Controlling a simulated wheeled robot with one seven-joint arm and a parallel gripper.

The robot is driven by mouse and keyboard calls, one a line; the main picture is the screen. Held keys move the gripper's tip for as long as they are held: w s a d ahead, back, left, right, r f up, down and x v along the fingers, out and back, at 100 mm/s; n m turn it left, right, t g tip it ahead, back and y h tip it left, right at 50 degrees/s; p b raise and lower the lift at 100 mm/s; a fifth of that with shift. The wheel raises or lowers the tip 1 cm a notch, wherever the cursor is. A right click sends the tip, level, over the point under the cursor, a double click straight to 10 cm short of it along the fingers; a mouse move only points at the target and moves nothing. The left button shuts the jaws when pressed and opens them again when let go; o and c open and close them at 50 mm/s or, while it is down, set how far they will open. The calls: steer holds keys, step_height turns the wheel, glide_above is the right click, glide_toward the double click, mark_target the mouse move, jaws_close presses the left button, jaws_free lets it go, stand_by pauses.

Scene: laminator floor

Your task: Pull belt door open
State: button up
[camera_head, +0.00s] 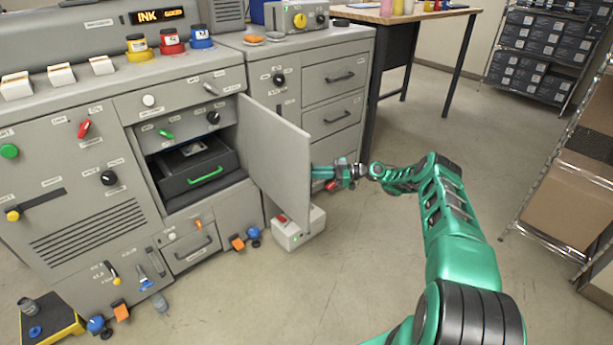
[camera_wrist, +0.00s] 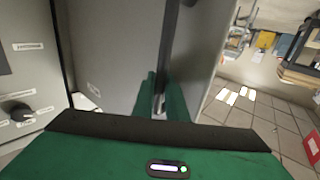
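The belt door (camera_head: 275,150) is a flat grey panel on the front of the machine. It stands swung out, well open, with the bay behind it exposed. My gripper (camera_head: 320,180) is at the door's free right edge, partly hidden behind the panel. In the wrist view my green fingers (camera_wrist: 162,100) are close together at a dark vertical bar (camera_wrist: 168,50) on or along the grey door surface. I cannot tell whether they are clamped on it. Inside the bay is a black drawer with a green handle (camera_head: 205,177).
A small grey box with a red button (camera_head: 298,230) sits on the floor below the door. Drawers (camera_head: 335,78) stand behind it. A table (camera_head: 420,14) is at the back, and shelving with a cardboard box (camera_head: 565,190) is at right. The floor between is mostly clear.

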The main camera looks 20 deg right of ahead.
steer(key=o, duration=0.4)
steer(key=shift+w, duration=0.1)
steer(key=shift+d, duration=0.1)
steer(key=v, duration=1.1)
steer(key=shift+w+d+f, duration=0.1)
steer(key=shift+w+f, duration=0.05)
steer(key=shift+f, duration=0.05)
